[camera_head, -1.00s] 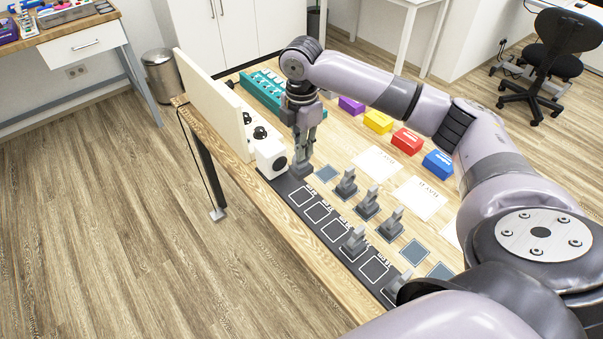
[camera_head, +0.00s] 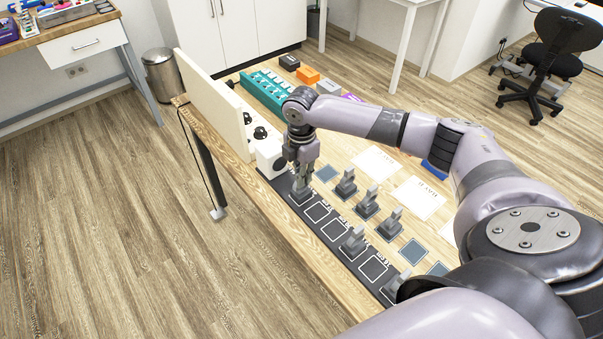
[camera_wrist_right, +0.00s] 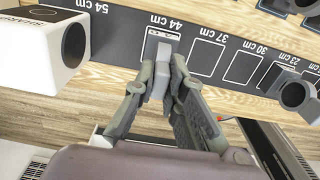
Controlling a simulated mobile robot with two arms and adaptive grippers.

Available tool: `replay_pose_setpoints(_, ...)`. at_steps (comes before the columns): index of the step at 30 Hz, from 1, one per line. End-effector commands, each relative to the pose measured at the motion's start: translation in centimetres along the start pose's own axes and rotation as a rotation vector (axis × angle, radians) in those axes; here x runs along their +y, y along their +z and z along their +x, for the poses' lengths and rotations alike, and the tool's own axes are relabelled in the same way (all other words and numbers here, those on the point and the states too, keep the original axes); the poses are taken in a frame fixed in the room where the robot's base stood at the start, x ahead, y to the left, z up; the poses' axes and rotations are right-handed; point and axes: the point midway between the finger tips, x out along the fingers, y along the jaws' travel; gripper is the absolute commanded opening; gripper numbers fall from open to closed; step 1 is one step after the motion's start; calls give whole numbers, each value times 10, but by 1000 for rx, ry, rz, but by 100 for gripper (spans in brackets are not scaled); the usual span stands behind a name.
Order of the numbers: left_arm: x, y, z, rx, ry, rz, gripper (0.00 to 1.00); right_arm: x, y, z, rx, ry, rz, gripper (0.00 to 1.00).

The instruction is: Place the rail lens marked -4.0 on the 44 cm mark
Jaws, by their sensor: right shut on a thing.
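My right gripper (camera_head: 303,181) is shut on a grey rail lens (camera_head: 301,195) and holds it upright at the rail (camera_head: 322,230). In the right wrist view, the gripper (camera_wrist_right: 163,82) grips the lens's grey stem (camera_wrist_right: 158,82). Its base lies over the white square beside the 44 cm mark (camera_wrist_right: 162,20); whether it bears fully on the rail (camera_wrist_right: 120,40) is hard to tell. The marking on the held lens is not readable. My left gripper is not in view.
A white lamp box (camera_head: 270,158) stands at the rail's far end, near a pale upright screen (camera_head: 212,105). Another grey piece (camera_head: 354,241) stands farther along the rail. Several grey holders, including one (camera_head: 346,183), stand on pads right of the rail. A teal rack (camera_head: 265,88) is behind.

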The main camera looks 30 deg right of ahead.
Motion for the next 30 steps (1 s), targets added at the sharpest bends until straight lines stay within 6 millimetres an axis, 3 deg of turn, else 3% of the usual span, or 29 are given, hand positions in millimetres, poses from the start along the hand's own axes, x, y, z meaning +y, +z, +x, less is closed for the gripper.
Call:
replay_pose_setpoints(3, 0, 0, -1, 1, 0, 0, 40, 0, 0, 2, 0, 0, 1, 0)
replay_pose_setpoints(4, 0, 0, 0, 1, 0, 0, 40, 0, 0, 2, 0, 0, 0, 13)
replay_pose_setpoints(12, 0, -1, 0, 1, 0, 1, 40, 0, 0, 2, 0, 0, 0, 31)
replay_pose_setpoints(23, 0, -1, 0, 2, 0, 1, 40, 0, 0, -2, 0, 2, 0, 31)
replay_pose_setpoints(30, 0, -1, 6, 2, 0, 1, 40, 2, 0, -40, 0, 6, 0, 31)
